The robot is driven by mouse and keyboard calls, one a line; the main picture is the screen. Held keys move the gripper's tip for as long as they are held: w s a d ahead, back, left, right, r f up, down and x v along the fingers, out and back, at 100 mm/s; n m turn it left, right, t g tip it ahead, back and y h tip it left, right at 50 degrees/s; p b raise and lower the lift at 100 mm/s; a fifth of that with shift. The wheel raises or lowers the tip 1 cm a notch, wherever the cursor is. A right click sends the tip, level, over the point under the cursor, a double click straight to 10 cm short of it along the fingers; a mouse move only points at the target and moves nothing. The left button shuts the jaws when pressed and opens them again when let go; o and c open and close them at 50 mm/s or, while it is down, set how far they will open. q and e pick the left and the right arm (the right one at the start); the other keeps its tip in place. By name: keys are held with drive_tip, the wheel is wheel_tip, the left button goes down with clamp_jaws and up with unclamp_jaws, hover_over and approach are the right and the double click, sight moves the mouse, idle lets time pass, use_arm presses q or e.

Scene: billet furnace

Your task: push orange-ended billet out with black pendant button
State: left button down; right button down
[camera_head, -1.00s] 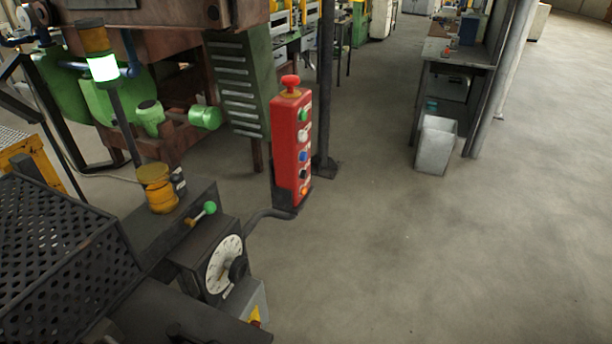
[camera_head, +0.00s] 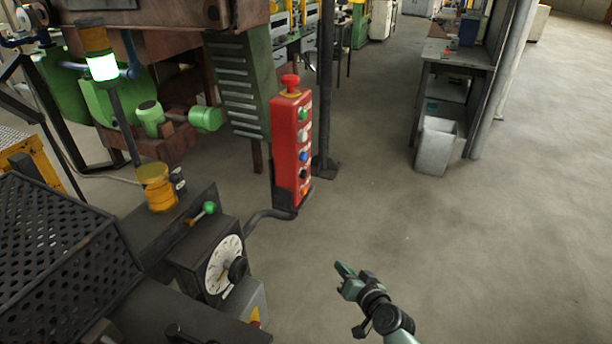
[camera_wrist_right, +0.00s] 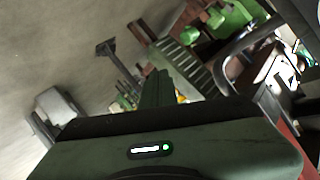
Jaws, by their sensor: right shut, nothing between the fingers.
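The red pendant box (camera_head: 290,145) stands upright on a bent dark pipe arm, with a red mushroom knob on top. Its face carries a column of buttons: green, white, blue, black and orange. The black button (camera_head: 304,174) is second from the bottom. My right gripper (camera_head: 343,268) is shut and empty, low and to the right of the pendant, well apart from it. Its shut fingers also show in the right wrist view (camera_wrist_right: 157,88). My left gripper is not in view. I see no orange-ended billet.
A dial box (camera_head: 222,265) with a green-knobbed lever stands at the lower left, beside a perforated dark guard (camera_head: 60,250). A signal lamp post (camera_head: 103,68) rises behind. A grey bin (camera_head: 436,146) stands by a workbench. The floor at right is clear.

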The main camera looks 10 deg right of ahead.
sight(303, 174)
drive_tip(key=w+d+r+t, duration=0.1)
drive_tip(key=w+r+t, duration=0.1)
drive_tip(key=r, duration=1)
drive_tip(key=w+d+r+m+t+y, duration=0.1)
drive_tip(key=w+r+t, duration=0.1)
drive_tip(key=r, duration=0.9)
drive_tip(key=shift+d+r+t, duration=0.35)
drive_tip(key=shift+r+t, duration=0.05)
drive_tip(key=shift+t, duration=0.2)
drive_tip(key=shift+a, duration=0.1)
drive_tip(key=w+a, duration=0.5)
drive_tip(key=a, duration=0.2)
drive_tip(key=shift+w+a, duration=0.1)
drive_tip(key=shift+a, duration=0.15)
drive_tip(key=shift+w+a, duration=0.15)
drive_tip(key=shift+a, duration=0.05)
